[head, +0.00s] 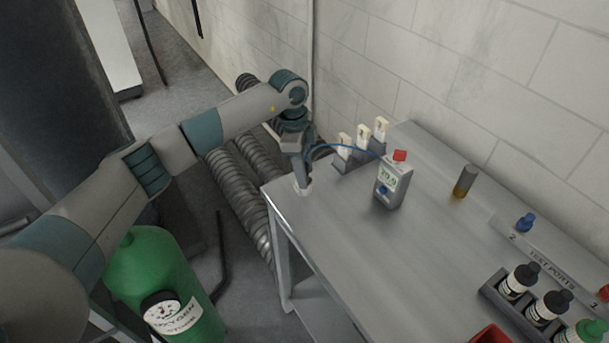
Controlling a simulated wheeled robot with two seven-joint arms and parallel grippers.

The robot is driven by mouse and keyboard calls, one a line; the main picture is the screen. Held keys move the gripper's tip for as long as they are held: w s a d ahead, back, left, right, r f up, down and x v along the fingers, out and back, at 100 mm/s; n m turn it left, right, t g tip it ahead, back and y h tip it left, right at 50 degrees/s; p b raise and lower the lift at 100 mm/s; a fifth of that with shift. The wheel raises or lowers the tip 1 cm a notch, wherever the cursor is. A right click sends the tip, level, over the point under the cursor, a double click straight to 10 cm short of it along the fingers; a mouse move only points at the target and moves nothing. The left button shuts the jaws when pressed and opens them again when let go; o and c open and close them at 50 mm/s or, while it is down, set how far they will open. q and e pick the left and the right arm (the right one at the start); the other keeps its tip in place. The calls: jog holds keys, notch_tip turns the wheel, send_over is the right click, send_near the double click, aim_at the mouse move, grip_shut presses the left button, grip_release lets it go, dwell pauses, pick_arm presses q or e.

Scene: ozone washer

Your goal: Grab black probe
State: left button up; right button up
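My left gripper (303,183) points down at the far left corner of the grey metal table (345,240). A small pale piece shows at its tips; I cannot tell whether it is fingertip or a held thing. A handheld meter (393,184) with a lit display and red top stands to its right. A thin blue cable (340,147) runs from the meter to beside the gripper. I cannot make out the black probe clearly; the gripper may hide it at the cable's end. The gap between the fingers is too small to read. My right gripper is not in view.
A grey rack with several white pieces (363,133) stands behind the meter. A grey and amber cylinder (465,182), a test ports strip (545,262) and a bottle rack (492,291) are to the right. A green oxygen cylinder (150,268) stands left. The table's middle is clear.

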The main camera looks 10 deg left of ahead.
aim_at(306, 163)
pick_arm(q)
jog(key=shift+c, duration=0.5)
grip_shut()
jog(key=shift+r, duration=0.15)
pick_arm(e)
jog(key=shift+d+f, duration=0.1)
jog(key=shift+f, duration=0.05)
